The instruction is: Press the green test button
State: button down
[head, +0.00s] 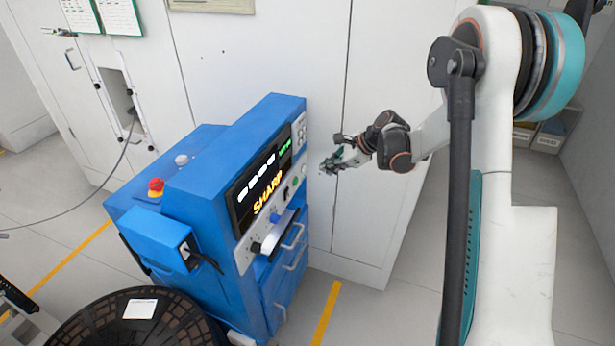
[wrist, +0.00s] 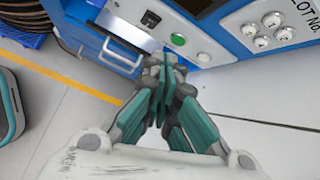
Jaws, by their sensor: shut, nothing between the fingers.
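The green test button (wrist: 178,39) is a small round button on the white panel (wrist: 205,55) of the blue machine. In the wrist view it lies just beyond my fingertips and slightly right of them. It also shows as a tiny green dot (head: 295,181) on the machine's front in the head view. My gripper (wrist: 165,66) is shut and empty, pointing at the panel. In the head view my gripper (head: 324,168) is just right of the panel, with a small gap to it. Contact with the button is not visible.
The blue machine (head: 215,190) has a lit display (head: 262,185), a dark switch (wrist: 150,19) beside the green button, several round knobs (wrist: 272,20) and a red emergency stop (head: 156,185). White cabinets (head: 275,60) stand behind.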

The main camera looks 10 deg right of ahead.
aim_at(296, 181)
jog(key=w+d+f+m+y+p, duration=0.1)
jog(key=w+d+f+m, duration=0.2)
jog(key=f, duration=0.5)
jog(key=shift+w+d+m+y, duration=0.3)
jog(key=shift+w+d, duration=0.1)
jog(key=shift+d, duration=0.25)
jog(key=w+a+r+b+x, duration=0.1)
jog(key=r+b+x, duration=0.1)
jog(key=x, duration=1)
jog(key=shift+w+a+f+b, duration=0.2)
jog(key=shift+w+a+b, duration=0.1)
jog(key=shift+a+b, duration=0.25)
